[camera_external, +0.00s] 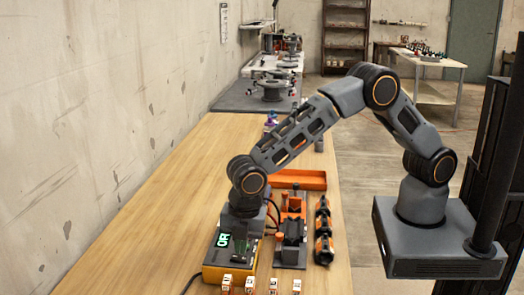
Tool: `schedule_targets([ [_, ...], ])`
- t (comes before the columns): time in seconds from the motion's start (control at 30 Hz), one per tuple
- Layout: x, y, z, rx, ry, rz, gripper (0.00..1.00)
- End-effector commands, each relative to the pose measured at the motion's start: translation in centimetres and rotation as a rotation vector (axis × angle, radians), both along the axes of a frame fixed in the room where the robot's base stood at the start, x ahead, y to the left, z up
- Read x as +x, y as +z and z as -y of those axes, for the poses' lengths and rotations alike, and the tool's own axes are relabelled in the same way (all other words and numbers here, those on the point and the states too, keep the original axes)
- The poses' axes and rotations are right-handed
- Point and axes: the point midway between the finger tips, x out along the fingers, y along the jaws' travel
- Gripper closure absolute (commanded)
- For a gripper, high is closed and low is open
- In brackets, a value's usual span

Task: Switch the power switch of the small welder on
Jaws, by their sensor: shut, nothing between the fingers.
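The small welder appears to be the yellow and dark box (213,272) near the front of the wooden bench, with a lit green display (222,240) on its top. The lettering on the display is too small to read surely. My gripper (240,257) points down over the top of the welder, right of the display. Its fingers are shut and hold nothing. I cannot tell whether the fingertips touch the welder. The power switch cannot be made out; my gripper may hide it.
Right of the welder stand an orange and black clamp device (291,230) and a row of dark and orange parts (323,232). An orange tray (300,180) lies behind them. Several small white and orange pieces (249,284) stand in front. The bench (150,215) is clear on the left.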

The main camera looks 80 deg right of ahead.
Motion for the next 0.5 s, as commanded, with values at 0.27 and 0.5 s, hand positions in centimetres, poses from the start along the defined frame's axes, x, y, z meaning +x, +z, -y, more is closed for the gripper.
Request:
schedule_targets([
  [0.27,-0.8,5.6,-0.1,0.002,0.000,0.004,1.00],
  [0.5,-1.4,9.7,0.0,0.001,0.000,0.002,1.00],
])
